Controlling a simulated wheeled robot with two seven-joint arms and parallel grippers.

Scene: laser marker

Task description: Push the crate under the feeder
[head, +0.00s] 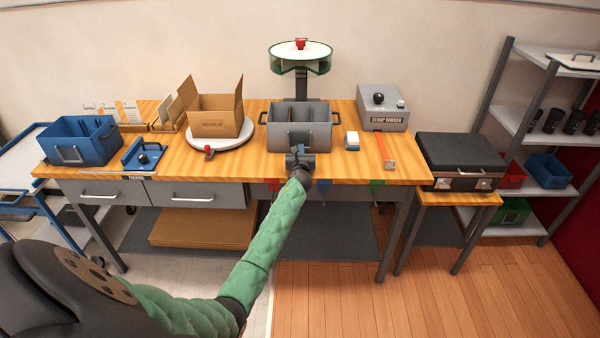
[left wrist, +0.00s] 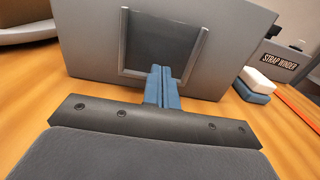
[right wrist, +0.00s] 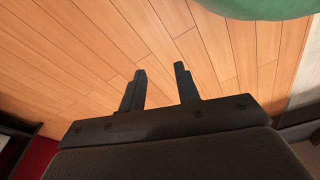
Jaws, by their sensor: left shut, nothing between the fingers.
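The grey crate (head: 323,136) with inner dividers and dark handles stands on the wooden bench. The feeder (head: 301,57), a round green-rimmed drum with a white top and a red knob, is on a post behind the crate. My left gripper (head: 299,152) is at the crate's front wall. In the left wrist view its blue fingers (left wrist: 161,87) are shut and empty, tips at the framed dark panel of the crate's wall (left wrist: 225,50); I cannot tell if they touch. In the right wrist view my right gripper (right wrist: 160,80) is open and empty above the wooden floor.
A cardboard box (head: 216,122) on a white turntable (head: 228,138) stands left of the crate. A blue bin (head: 80,140) is farther left. A blue-and-white block (head: 352,141), an orange strip (head: 385,151) and the strap winder (head: 384,108) are to the right.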

